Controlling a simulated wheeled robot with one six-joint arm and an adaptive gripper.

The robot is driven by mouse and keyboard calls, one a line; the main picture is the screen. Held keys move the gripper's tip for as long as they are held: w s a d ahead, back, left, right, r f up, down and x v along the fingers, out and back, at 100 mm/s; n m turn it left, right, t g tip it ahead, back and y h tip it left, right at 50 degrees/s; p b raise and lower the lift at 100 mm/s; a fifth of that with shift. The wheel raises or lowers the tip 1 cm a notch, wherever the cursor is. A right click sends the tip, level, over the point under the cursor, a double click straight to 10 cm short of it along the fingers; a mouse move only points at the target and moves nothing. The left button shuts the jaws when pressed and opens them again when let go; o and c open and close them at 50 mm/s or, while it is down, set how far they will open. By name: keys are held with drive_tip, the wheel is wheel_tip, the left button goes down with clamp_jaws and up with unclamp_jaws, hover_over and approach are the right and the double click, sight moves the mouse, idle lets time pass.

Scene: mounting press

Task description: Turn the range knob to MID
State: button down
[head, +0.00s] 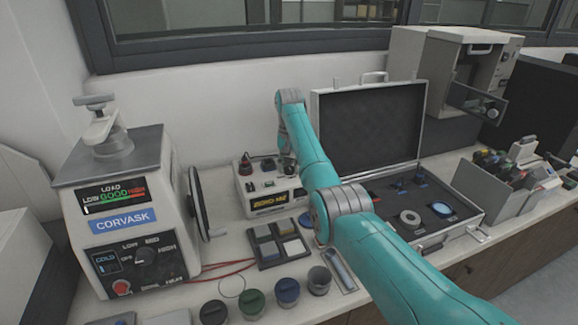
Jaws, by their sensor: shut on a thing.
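The press (125,215) at the left has a dark knob (145,256) on its front, with what read as LOW, MID and HIGH labels above it. Its pointer is too small to read. Nothing touches this knob. My gripper (287,168) is well to the right of it, pointing down at the top of a small pale instrument box (252,205) with a yellow label. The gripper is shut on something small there. My arm and the gripper itself hide what is between the fingers, so I cannot tell if it is a knob.
An open case (366,130) stands behind my arm. The press handwheel (200,203), a compartment tray (277,245) and several round pots (252,302) fill the bench. A bin of tools (500,180) is at the right.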

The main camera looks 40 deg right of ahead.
sight(289, 167)
drive_tip(key=shift+m, duration=0.3)
idle(0.4)
drive_tip(key=c, duration=0.8)
unclamp_jaws()
drive_tip(key=shift+o, duration=0.2)
wheel_tip(289, 167, up, 12)
